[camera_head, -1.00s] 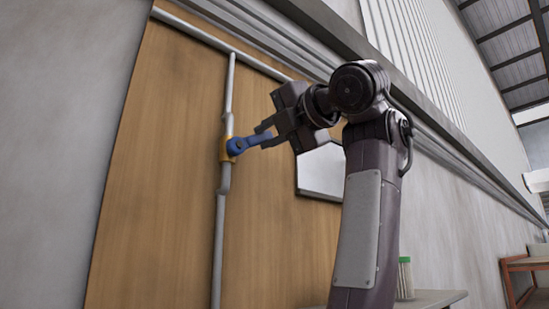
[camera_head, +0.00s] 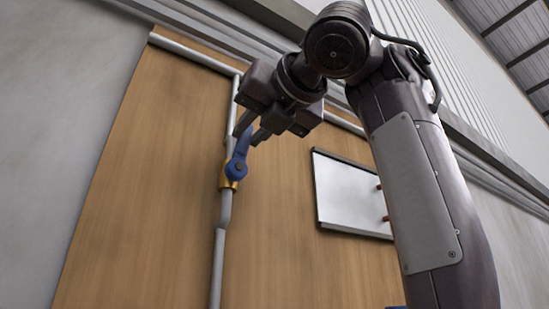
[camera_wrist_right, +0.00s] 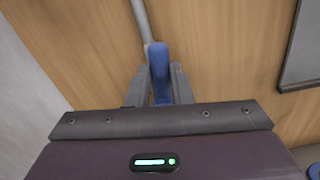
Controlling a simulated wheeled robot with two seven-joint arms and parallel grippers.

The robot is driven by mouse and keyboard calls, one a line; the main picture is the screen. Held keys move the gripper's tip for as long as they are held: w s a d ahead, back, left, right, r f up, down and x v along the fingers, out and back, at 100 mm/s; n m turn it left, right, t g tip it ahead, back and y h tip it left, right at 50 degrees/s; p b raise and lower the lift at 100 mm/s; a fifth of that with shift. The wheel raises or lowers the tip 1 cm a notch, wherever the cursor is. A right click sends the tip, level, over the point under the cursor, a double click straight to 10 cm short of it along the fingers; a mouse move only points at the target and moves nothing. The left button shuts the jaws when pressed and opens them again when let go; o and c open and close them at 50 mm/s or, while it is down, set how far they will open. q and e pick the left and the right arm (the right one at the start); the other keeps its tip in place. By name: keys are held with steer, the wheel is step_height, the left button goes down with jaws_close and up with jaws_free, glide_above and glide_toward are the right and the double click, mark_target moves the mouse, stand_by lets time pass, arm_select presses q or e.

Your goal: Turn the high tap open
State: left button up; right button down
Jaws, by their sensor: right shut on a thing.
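The high tap has a brass body (camera_head: 229,182) on a vertical grey pipe against a wooden panel, with a blue lever handle (camera_head: 238,165). In the head view the lever points up and slightly right, close to the line of the pipe. My right gripper (camera_head: 250,134) is shut on the upper end of the lever. In the right wrist view the blue lever (camera_wrist_right: 160,75) stands between the two fingers of the right gripper (camera_wrist_right: 160,85). The brass body is hidden in that view. My left gripper is in neither view.
The grey pipe (camera_head: 217,262) runs down the wooden panel (camera_head: 130,190) and joins a sloping pipe along the top. A whiteboard (camera_head: 350,197) with red marks at its right edge hangs right of the tap. Bare panel lies left of the pipe.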

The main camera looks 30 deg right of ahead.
steer(key=shift+a+n, duration=0.5)
steer(key=shift+n, duration=0.4)
steer(key=c, duration=1.5)
jaws_free()
steer(key=shift+w, duration=0.1)
steer(key=shift+o, duration=1.1)
steer(key=shift+w, duration=0.15)
